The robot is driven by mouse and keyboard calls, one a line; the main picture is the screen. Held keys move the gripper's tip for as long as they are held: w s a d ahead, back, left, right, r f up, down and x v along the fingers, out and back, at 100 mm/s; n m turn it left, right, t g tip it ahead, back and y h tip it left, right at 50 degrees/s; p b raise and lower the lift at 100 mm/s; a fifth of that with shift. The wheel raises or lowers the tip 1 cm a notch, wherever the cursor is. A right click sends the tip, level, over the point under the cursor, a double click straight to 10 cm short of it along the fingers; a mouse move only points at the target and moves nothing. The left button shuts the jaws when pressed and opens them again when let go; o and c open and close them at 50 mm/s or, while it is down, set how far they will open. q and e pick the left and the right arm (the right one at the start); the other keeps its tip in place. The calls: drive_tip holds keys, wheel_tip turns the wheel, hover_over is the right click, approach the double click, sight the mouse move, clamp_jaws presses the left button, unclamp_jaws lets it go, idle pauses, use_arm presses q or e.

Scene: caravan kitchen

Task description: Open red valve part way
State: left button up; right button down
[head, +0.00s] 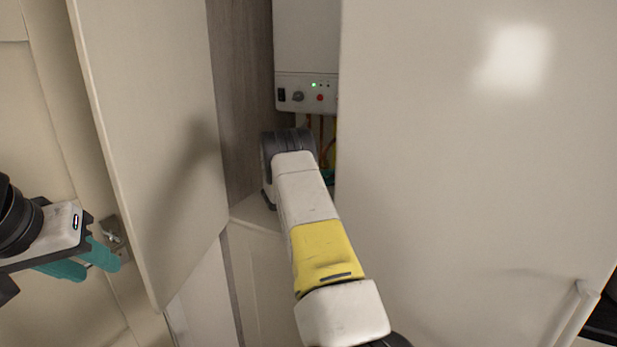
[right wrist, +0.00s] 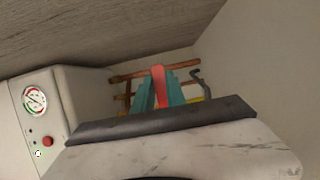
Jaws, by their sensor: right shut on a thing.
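The red valve handle (right wrist: 160,80) shows in the right wrist view as a red lever on the copper pipework. My right gripper (right wrist: 164,84) has its teal fingers on either side of the red lever and is shut on it. Fingertips cover part of the lever, so its exact angle is hard to read. In the head view my right arm reaches into the cupboard, and only a bit of the teal fingers (head: 327,176) shows beside the door edge; the valve is hidden there. My left gripper (head: 98,270) is at the far left, empty, with its teal fingers apart.
A white heater box (head: 306,60) with a green light and red button hangs above the pipes; its gauge (right wrist: 35,100) shows in the wrist view. Copper pipes (right wrist: 128,76) and a grey lever (right wrist: 202,86) lie close by. Cupboard doors stand left (head: 150,130) and right (head: 470,180) of my arm.

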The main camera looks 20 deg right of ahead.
drive_tip(key=shift+w+a+r+n+t+h, duration=0.15)
drive_tip(key=shift+r+n+t+h, duration=0.3)
drive_tip(key=shift+n, duration=0.8)
drive_tip(key=shift+w+a+r+n+t+h, duration=0.25)
drive_tip(key=shift+r+n, duration=0.35)
drive_tip(key=shift+n, duration=0.6)
drive_tip(key=shift+r+n+t+h, duration=0.2)
drive_tip(key=shift+r+n+t, duration=0.25)
drive_tip(key=shift+n, duration=0.8)
drive_tip(key=c, duration=1.4)
unclamp_jaws()
drive_tip(key=shift+r, duration=0.1)
drive_tip(key=shift+o, duration=0.2)
drive_tip(key=v, duration=0.7)
drive_tip(key=shift+a, duration=0.35)
drive_tip(key=shift+s, duration=0.1)
